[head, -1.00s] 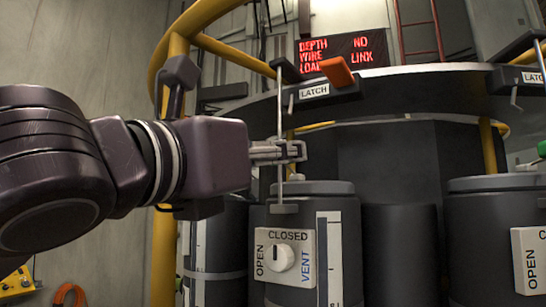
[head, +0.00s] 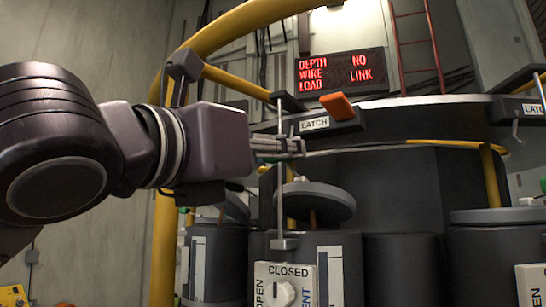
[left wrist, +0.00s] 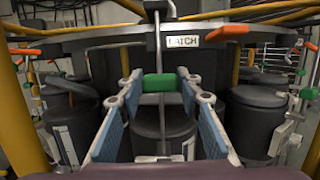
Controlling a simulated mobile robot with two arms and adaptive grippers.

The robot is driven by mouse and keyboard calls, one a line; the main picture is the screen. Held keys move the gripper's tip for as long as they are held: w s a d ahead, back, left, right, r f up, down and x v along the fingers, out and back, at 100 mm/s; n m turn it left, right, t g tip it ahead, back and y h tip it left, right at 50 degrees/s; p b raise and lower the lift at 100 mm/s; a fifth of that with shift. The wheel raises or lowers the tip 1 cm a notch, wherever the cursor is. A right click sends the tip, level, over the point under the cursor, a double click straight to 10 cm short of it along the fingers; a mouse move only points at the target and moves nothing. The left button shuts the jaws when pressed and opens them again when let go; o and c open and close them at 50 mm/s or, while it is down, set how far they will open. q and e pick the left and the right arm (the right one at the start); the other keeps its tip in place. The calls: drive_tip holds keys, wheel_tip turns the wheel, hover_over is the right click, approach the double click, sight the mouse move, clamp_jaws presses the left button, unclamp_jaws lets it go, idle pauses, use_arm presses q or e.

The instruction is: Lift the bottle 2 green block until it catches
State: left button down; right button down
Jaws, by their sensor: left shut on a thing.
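My left gripper (head: 290,147) is at the upright rod (head: 281,205) in front of bottle 2 (head: 345,250), below the LATCH plate (head: 314,124). In the left wrist view the green block (left wrist: 158,84) sits between the fingers on the rod. The gripper is shut on it; in the head view fingers mostly hide the block. The round lid (head: 315,198) of bottle 2 stands raised above the body on a thin stem. The orange latch handle (head: 337,106) sits above the block, at upper right in the wrist view (left wrist: 228,31). My right gripper is out of view.
A white panel (head: 286,287) with a dial and CLOSED lettering is on the bottle's front. Another bottle (head: 497,245) stands to the right. Yellow rails (head: 235,82) curve around. A red sign (head: 341,72) reads DEPTH WIRE LOAD, NO LINK.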

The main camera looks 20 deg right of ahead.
use_arm(q)
drive_tip(key=shift+r+p, duration=0.8)
drive_tip(key=shift+r, duration=1.15)
drive_tip(key=shift+f, duration=0.2)
drive_tip(key=c, duration=1.4)
unclamp_jaws()
drive_tip(key=shift+f, duration=0.15)
drive_tip(key=shift+b+v, duration=1)
drive_tip(key=b, duration=0.4)
approach(279, 130)
drive_tip(key=shift+s+a, duration=0.2)
